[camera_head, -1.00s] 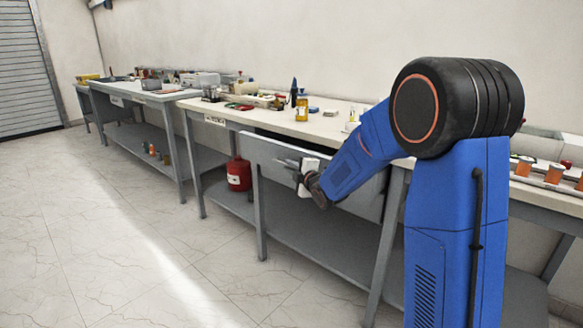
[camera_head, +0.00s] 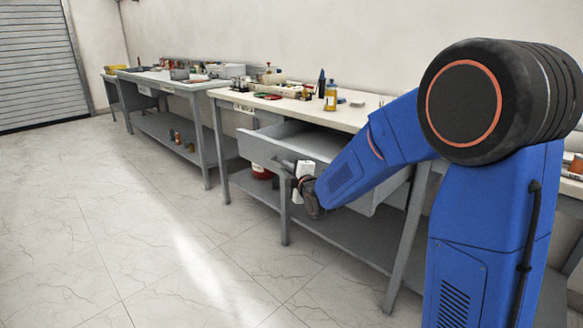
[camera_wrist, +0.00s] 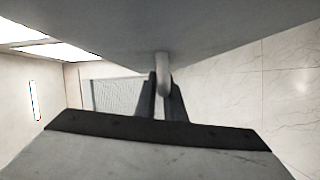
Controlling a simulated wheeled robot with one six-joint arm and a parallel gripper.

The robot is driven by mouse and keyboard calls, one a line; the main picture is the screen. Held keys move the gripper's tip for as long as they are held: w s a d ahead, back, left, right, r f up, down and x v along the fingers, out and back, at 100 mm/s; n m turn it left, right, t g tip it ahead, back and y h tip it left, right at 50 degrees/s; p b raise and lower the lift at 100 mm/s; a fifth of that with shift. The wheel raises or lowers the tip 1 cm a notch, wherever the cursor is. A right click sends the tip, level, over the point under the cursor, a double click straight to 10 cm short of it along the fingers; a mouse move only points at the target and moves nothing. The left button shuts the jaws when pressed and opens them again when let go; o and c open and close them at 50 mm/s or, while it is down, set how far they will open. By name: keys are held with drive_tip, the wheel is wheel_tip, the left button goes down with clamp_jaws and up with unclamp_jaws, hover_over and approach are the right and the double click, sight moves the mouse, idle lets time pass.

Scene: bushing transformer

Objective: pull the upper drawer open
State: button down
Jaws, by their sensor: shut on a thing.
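The upper drawer (camera_head: 257,149) is a grey box under the worktop of the near bench. It stands out from the bench, and part of its inside shows from above. My gripper (camera_head: 287,164) is at the drawer's front and shut on its handle. In the wrist view, the pale curved handle (camera_wrist: 164,72) sits between the two dark fingers of my gripper (camera_wrist: 162,92). The drawer's front panel (camera_wrist: 110,32) fills the top of that view. My blue arm hides the right part of the drawer in the head view.
The bench top (camera_head: 290,108) holds bottles and small tools, including a yellow bottle (camera_head: 330,98). A red canister (camera_head: 262,172) is mostly hidden behind the drawer. Another bench (camera_head: 165,83) stands farther left. The tiled floor (camera_head: 130,220) in front is clear.

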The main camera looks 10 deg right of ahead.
drive_tip(key=shift+s+f, duration=0.1)
drive_tip(key=c, duration=1.8)
unclamp_jaws()
drive_tip(key=shift+c, duration=0.2)
drive_tip(key=shift+s, duration=0.1)
